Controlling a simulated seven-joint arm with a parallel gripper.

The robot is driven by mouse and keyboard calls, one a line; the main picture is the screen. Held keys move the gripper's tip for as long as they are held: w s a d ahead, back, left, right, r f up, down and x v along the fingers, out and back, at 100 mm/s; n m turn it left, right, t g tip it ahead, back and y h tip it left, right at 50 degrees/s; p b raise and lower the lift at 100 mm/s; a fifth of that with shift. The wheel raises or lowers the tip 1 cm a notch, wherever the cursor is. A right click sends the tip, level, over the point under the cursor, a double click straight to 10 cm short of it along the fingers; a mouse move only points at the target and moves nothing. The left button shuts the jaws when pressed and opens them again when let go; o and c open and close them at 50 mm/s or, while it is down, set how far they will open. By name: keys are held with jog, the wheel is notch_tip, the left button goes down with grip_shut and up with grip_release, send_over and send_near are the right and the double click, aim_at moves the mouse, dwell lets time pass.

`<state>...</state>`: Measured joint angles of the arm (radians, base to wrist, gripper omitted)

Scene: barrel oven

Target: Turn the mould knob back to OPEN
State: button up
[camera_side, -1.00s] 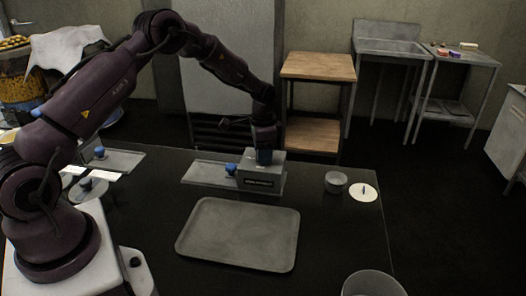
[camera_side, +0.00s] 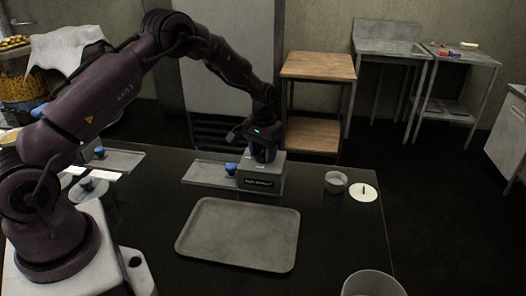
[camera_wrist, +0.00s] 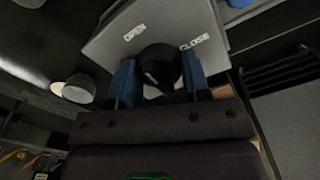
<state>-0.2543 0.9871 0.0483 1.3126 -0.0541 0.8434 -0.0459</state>
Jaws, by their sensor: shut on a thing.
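The grey mould box (camera_side: 268,171) stands on the dark table behind the tray, with a dark label plate on its front. My gripper (camera_side: 264,156) points down onto its top. In the wrist view, the box top (camera_wrist: 108,47) carries the words OPEN and CLOSE. The black mould knob (camera_wrist: 160,66) sits below and between these words. My gripper's blue fingers (camera_wrist: 158,80) are shut on the knob, one on each side. The fingers hide parts of the knob, and I cannot tell exactly which word it points to.
A blue knob (camera_side: 231,168) sits left of the box on a flat grey plate (camera_side: 205,172). An empty grey tray (camera_side: 238,235) lies in front. A small bowl (camera_side: 336,183) and a white disc (camera_side: 369,195) are at right. A larger bowl (camera_side: 373,286) is at the near edge.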

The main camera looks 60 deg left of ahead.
aim_at(263, 149)
jog(key=shift+r+n, duration=0.1)
jog(key=shift+n, duration=0.2)
jog(key=o, duration=0.9)
jog(key=shift+o, duration=0.2)
notch_tip(263, 149, up, 13)
jog(key=shift+w, duration=0.1)
jog(key=s+d+r+m+t, duration=0.1)
jog(key=s+d+r, duration=0.3)
jog(key=s, duration=0.5)
jog(key=s+d+r+m+t, duration=0.2)
jog(key=s+d+r, duration=0.3)
jog(key=s, duration=0.5)
jog(key=s+d+r+m+t, duration=0.1)
jog(key=s+d+r, duration=0.3)
jog(key=s, duration=0.6)
jog(key=shift+s+d+r+m+t, duration=0.15)
jog(key=shift+d+r+m+t, duration=0.25)
jog(key=shift+d+t, duration=0.3)
